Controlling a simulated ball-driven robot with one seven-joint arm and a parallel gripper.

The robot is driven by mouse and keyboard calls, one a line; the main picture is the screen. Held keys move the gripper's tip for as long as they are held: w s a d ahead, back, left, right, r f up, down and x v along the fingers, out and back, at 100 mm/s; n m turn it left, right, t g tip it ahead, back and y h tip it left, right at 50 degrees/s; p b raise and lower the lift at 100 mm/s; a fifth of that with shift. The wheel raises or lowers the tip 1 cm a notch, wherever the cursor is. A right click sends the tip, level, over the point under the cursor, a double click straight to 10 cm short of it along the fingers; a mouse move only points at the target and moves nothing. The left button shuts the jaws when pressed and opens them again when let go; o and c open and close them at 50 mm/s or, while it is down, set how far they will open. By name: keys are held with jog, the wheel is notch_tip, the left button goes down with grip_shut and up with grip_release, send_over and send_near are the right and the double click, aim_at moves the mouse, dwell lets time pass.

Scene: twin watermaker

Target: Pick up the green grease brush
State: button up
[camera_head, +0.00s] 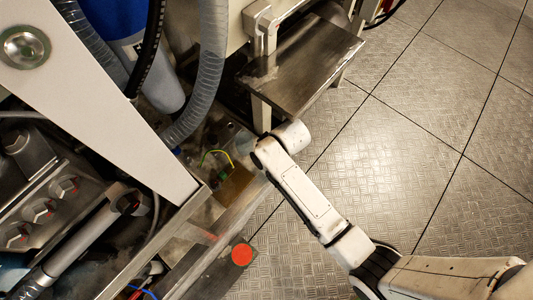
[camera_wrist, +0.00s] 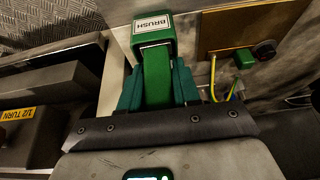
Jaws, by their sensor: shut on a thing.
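The green grease brush (camera_wrist: 154,68) is in the wrist view, upper centre. Its top end is a green block with a white label reading "BRUSH". My gripper (camera_wrist: 158,82) has its teal fingers on both sides of the green handle and is shut on it. The brush's lower end is hidden behind the gripper's dark front edge. In the head view my white arm reaches up to the metal plate, and neither the gripper nor the brush can be made out there.
A metal step plate (camera_head: 305,62) juts out above the arm's end. Grey hoses (camera_head: 205,75) and machinery fill the left. Yellow-green wires (camera_wrist: 213,75) and a small green block (camera_wrist: 244,58) are right of the brush. Patterned floor (camera_head: 440,120) lies open at right.

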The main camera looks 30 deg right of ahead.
jog(key=shift+r+p, duration=0.55)
jog(key=shift+r, duration=0.4)
jog(key=shift+s+a+f, duration=0.1)
jog(key=shift+s+f, duration=0.05)
jog(key=shift+f, duration=0.05)
jog(key=t+h, duration=0.1)
jog(key=s+a+t+h, duration=0.1)
jog(key=shift+f+n+t, duration=0.2)
jog(key=shift+n+t, duration=0.1)
notch_tip(320, 180, up, 7)
jog(key=s+a+p, duration=0.1)
jog(key=s+p, duration=0.1)
jog(key=p, duration=0.1)
jog(key=shift+s+a+r+g+y+p, duration=0.15)
jog(key=shift+s+a+g+y+p, duration=0.3)
jog(key=shift+s+a, duration=2)
jog(key=shift+s+a+r+g+y+p, duration=0.2)
jog(key=shift+s+a+g+p, duration=0.35)
jog(key=shift+s+a, duration=1.85)
jog(key=shift+s+a+r+g+y+p, duration=0.1)
jog(key=shift+s+a+g+y+p, duration=0.45)
jog(key=shift+s+a, duration=1.9)
jog(key=shift+s+d+t, duration=0.25)
jog(key=shift+s+d, duration=0.05)
jog(key=shift+d, duration=0.1)
